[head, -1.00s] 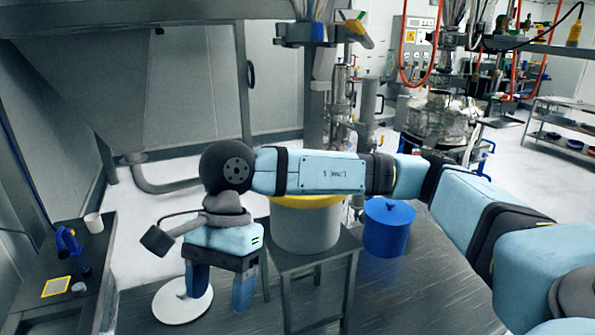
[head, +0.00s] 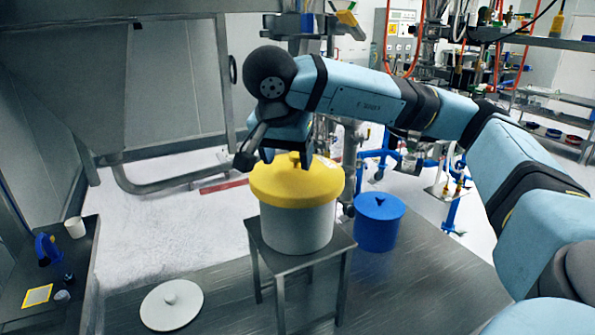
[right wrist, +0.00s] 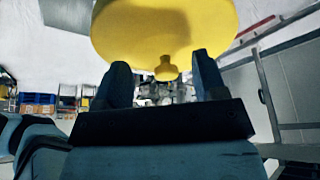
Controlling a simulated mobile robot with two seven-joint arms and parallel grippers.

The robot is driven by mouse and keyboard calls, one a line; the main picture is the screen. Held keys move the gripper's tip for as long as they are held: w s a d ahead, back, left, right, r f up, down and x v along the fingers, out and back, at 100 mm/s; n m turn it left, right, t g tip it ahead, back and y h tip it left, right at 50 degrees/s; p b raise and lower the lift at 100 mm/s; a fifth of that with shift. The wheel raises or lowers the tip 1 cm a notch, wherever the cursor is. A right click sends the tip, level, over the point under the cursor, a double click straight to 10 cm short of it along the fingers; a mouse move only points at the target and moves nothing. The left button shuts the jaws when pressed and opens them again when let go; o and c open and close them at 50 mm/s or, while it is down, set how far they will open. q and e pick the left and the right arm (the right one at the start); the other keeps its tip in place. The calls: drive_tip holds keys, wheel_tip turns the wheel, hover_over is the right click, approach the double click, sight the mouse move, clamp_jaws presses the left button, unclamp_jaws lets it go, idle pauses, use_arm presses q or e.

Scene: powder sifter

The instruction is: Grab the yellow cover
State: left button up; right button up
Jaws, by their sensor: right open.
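The yellow cover (head: 275,187) is a shallow round lid with a small knob (head: 294,160) on top. It sits on a pale grey round drum (head: 297,228), which stands on a small metal table. My right gripper (head: 287,156) is open just above the cover, its fingers on either side of the knob. In the right wrist view the cover (right wrist: 165,25) fills the top, and the knob (right wrist: 166,70) shows between the two spread fingers (right wrist: 162,72). I cannot tell whether the fingers touch the cover. My left gripper is not in view.
A blue lidded drum (head: 379,225) stands on the floor right of the table (head: 346,243). A white round lid (head: 172,306) lies at the lower left. A dark side bench (head: 58,300) holds a cup and small items. A large grey hopper (head: 62,75) stands behind.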

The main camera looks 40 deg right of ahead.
sight(296, 154)
drive_tip(key=shift+w+d, duration=0.35)
drive_tip(key=shift+d, duration=0.2)
drive_tip(key=d, duration=0.1)
drive_tip(key=w+d+p, duration=0.1)
drive_tip(key=d, duration=0.1)
drive_tip(key=shift+w+d+f, duration=0.3)
drive_tip(key=shift+w+f, duration=0.05)
drive_tip(key=shift+f, duration=0.2)
drive_tip(key=shift+a, duration=0.1)
clamp_jaws()
